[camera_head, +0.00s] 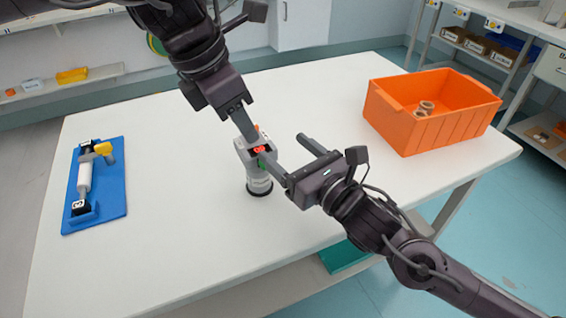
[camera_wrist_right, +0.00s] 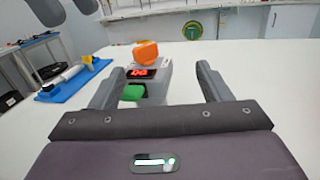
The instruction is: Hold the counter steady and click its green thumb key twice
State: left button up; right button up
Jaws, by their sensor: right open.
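The counter (camera_head: 260,178) stands upright on the white table, a pale cylinder with a grey head. In the right wrist view its head (camera_wrist_right: 151,82) shows an orange key (camera_wrist_right: 146,53), a lit red display (camera_wrist_right: 142,72) and the green thumb key (camera_wrist_right: 133,92). The display digits are too blurred to read surely. My left gripper (camera_head: 243,122) reaches down from above to the counter's head; its grip is not clear. My right gripper (camera_head: 287,152) is open at the counter's right, one finger close to the green key. Whether it touches is unclear.
An orange bin (camera_head: 425,128) with small ring-like items stands at the table's right. A blue board (camera_head: 112,205) carrying a white cylinder and yellow-handled part lies at the left. Shelves line the back right.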

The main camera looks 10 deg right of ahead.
jog(key=s+a+f+n, duration=0.1)
jog(key=s, duration=0.1)
send_near(266, 179)
jog(key=shift+g+y, duration=0.3)
jog(key=shift+g, duration=0.1)
jog(key=x, duration=0.4)
jog(key=shift+w+r, duration=0.3)
jog(key=shift+r, duration=0.05)
jog(key=x, duration=0.7)
jog(key=shift+w+a+f, duration=0.1)
jog(key=shift+w, duration=0.2)
jog(key=c, duration=1.1)
pick_arm(q)
grip_shut()
pick_arm(e)
jog(key=shift+c, duration=0.3)
